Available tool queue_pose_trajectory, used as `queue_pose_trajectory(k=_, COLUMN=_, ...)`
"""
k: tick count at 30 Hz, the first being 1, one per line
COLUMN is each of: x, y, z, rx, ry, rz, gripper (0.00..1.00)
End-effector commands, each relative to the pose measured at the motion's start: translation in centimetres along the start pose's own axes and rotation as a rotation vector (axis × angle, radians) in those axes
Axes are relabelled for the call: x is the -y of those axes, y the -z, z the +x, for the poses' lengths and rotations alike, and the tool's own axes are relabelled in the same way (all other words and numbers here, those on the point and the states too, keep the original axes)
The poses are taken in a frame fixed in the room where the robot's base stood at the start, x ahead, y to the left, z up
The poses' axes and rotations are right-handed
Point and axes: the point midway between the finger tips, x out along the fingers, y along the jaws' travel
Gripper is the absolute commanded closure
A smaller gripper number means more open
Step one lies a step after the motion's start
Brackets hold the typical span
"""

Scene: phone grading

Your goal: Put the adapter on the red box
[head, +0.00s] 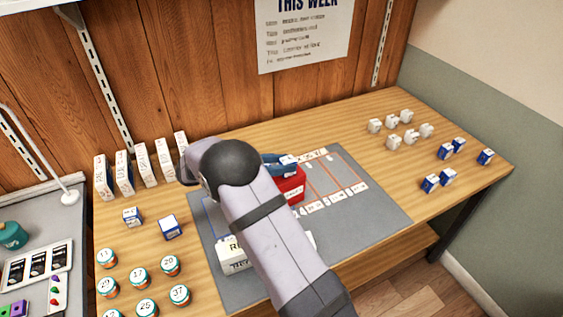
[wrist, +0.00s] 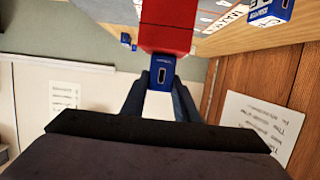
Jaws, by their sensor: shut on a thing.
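The adapter shows in the wrist view as a small blue block (wrist: 162,68) with a dark slot, held between my two fingers. My gripper (wrist: 160,92) is shut on it. The red box (wrist: 168,25) lies right beyond the adapter in the wrist view. I cannot tell whether the adapter touches it. My arm hides part of the red box and mat.
The grey mat (head: 375,205) has a marked strip of labels. A white box (head: 231,254) stands left of my arm. White blocks (head: 392,142) and blue-and-white blocks (head: 431,184) stand at the right. Numbered round tins (head: 139,277) and upright white boxes (head: 143,163) are at the left.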

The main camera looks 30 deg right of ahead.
Motion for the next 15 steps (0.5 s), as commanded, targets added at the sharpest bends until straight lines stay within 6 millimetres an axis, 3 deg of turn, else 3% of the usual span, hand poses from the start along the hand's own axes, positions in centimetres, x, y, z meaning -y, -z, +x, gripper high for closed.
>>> queue_pose_trajectory(k=10, x=0.01, y=-0.38, z=0.11, rx=0.0, ry=0.0, rz=0.0, gripper=0.94)
queue_pose_trajectory(k=11, x=0.01, y=-0.34, z=0.1, rx=0.0, ry=0.0, rz=0.0, gripper=0.7)
queue_pose_trajectory(k=12, x=0.01, y=-0.25, z=0.07, rx=0.0, ry=0.0, rz=0.0, gripper=0.61)
queue_pose_trajectory(k=13, x=0.0, y=-0.24, z=0.07, rx=0.0, ry=0.0, rz=0.0, gripper=0.54)
queue_pose_trajectory(k=15, x=0.0, y=-0.24, z=0.07, rx=0.0, ry=0.0, rz=0.0, gripper=0.54)
